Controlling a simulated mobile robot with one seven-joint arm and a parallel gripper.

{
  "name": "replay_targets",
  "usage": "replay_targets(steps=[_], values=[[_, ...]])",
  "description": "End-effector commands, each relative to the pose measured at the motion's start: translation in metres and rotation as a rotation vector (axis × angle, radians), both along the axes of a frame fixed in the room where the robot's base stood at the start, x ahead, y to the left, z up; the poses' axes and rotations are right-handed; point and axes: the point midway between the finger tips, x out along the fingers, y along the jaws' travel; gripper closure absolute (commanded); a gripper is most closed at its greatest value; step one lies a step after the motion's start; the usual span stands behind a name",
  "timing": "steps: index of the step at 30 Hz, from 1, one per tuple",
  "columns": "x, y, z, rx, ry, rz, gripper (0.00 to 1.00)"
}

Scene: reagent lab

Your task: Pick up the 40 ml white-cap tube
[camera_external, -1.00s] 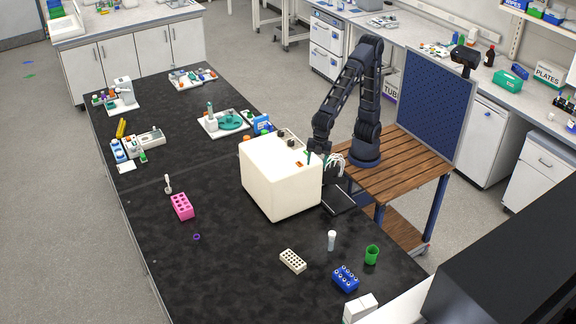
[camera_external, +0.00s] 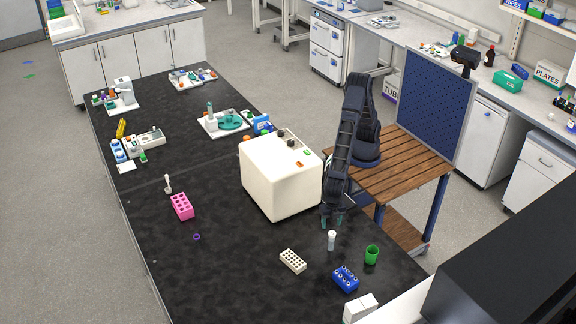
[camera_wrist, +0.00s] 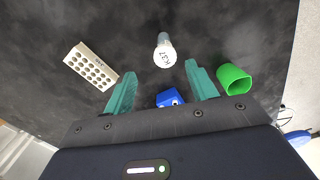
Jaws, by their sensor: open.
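The white-cap tube (camera_external: 331,241) stands upright on the black bench, just in front of my gripper. In the wrist view the tube (camera_wrist: 164,51) is seen from above, its white cap marked with dark characters that look like "K37". My gripper (camera_external: 333,220) is low over the bench behind the tube, fingers pointing down. In the wrist view the two teal fingers of my gripper (camera_wrist: 160,80) are spread apart with nothing between them. The tube lies beyond the fingertips, near the line between them, not touched.
A white rack (camera_external: 293,261) stands left of the tube, also in the wrist view (camera_wrist: 91,66). A green cup (camera_external: 372,255) and a blue rack (camera_external: 345,278) stand to the right and front. The large white box (camera_external: 281,176) is close left of my arm.

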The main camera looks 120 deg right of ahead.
Motion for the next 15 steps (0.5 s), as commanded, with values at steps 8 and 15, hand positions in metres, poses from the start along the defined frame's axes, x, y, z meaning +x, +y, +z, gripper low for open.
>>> replay_targets(steps=[8, 15], values=[[-0.001, 0.001, -0.034, -0.001, 0.002, 0.0, 0.43], [-0.001, 0.0, -0.055, -0.001, 0.001, -0.001, 0.43]])
